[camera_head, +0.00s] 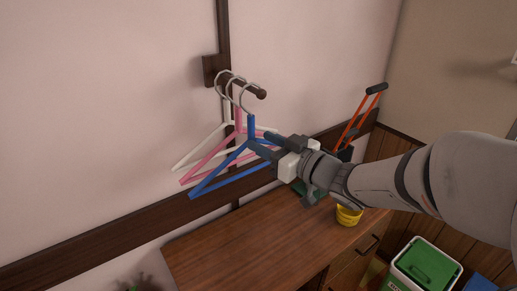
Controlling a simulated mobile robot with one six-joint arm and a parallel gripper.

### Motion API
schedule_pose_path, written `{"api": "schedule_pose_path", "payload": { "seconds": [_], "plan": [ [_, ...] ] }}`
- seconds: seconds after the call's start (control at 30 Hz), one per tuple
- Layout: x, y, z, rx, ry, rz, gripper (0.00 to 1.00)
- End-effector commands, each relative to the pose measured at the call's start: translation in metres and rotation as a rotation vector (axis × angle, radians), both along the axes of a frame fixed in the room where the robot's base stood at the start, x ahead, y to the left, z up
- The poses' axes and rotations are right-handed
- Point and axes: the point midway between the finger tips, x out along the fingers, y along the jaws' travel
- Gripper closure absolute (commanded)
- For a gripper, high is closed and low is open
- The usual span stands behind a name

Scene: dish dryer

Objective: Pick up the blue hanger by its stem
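The blue hanger (251,126) hangs by its metal hook from a short dark peg (253,91) on the wall. It is the front one of several hangers, with its stem upright below the hook. My gripper (259,141) reaches in from the right, just below and right of the stem. Its two dark fingers look spread apart, with tips close to the hanger's neck and right shoulder. I cannot tell whether they touch it. Part of the hanger's right side is hidden behind the gripper.
A pink hanger (207,161) and a white hanger (191,153) hang close behind the blue one. A wooden cabinet (235,250) stands below, with a yellow container (348,215) on it. An orange-handled item (358,118) stands behind my arm. A green-lidded box (427,262) is lower right.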

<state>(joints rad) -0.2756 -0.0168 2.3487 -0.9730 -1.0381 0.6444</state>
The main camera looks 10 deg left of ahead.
Motion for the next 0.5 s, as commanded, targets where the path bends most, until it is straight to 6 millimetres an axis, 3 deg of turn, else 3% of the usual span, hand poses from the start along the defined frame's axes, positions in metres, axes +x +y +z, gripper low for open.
{"api": "schedule_pose_path", "payload": {
  "seconds": [0.3,0.5],
  "plan": [
    [0.024,0.037,0.002,0.000,0.001,-0.001,0.61],
    [0.028,0.043,0.001,-0.001,0.000,-0.005,0.61]
  ]
}}
